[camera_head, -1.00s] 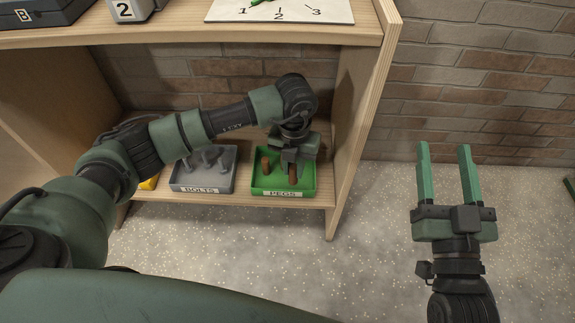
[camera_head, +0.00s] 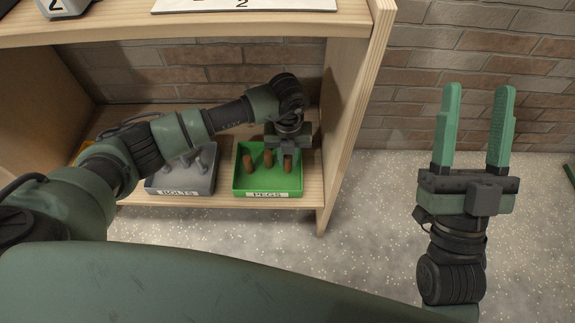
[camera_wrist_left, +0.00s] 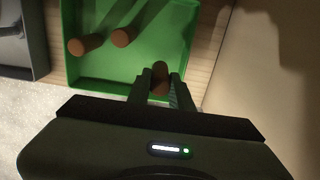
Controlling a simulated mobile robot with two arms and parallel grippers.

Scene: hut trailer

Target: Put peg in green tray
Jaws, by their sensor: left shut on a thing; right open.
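The green tray (camera_head: 245,184), labelled PEGS, stands on the lower shelf; it also shows in the left wrist view (camera_wrist_left: 110,66). Two brown pegs stand in it, a left one (camera_head: 249,161) and a middle one (camera_head: 268,158). My left gripper (camera_head: 288,151) is above the tray's right part, shut on a third brown peg (camera_head: 287,165). In the left wrist view this held peg (camera_wrist_left: 160,76) is between the fingers, near the tray's right front corner. I cannot tell whether it touches the tray floor. My right gripper (camera_head: 473,125) is open and empty, away from the shelf.
A grey tray (camera_head: 180,185) labelled BOLTS, with several grey bolts, stands left of the green tray. The shelf's right side panel (camera_head: 350,110) is close to my left gripper. The upper shelf board (camera_head: 200,29) is above my left arm. Speckled floor (camera_head: 370,200) lies open in front.

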